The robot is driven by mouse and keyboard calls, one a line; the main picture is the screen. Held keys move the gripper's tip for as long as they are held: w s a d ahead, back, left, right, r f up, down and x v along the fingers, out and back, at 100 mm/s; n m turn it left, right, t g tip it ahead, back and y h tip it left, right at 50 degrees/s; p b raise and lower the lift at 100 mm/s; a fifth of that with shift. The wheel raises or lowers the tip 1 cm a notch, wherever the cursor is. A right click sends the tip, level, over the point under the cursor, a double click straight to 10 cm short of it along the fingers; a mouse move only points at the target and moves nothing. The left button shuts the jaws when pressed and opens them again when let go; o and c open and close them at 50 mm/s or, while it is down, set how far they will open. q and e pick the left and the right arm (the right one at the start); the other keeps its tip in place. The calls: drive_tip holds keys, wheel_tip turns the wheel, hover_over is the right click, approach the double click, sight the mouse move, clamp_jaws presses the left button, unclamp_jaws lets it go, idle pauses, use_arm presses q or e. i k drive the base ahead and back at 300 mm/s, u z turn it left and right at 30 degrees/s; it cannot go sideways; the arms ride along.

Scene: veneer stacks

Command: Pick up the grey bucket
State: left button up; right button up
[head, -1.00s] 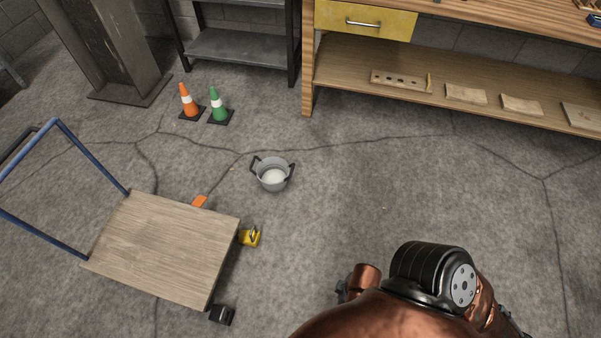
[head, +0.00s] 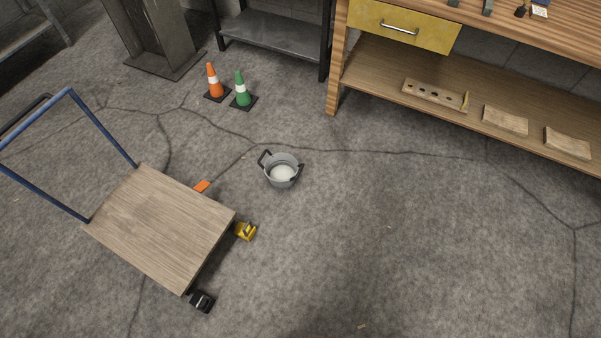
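The grey bucket (head: 283,171) stands upright on the concrete floor near the middle of the head view. It has dark handles at its rim and looks pale inside. Nothing touches it, and it stands apart from the trolley. Neither of my grippers shows in the head view now.
A flat wooden trolley (head: 160,228) with a blue handle stands left of the bucket. A yellow item (head: 246,231) and a black item (head: 202,301) lie by it. An orange cone (head: 214,84) and a green cone (head: 241,91) stand behind. A workbench (head: 470,85) is at upper right. Floor right of the bucket is clear.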

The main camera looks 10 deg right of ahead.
sight(282, 171)
drive_tip(key=z, duration=0.2)
drive_tip(key=i, duration=1.5)
drive_tip(key=u, duration=1.1)
drive_tip(key=i, duration=0.4)
drive_tip(key=u, duration=0.25)
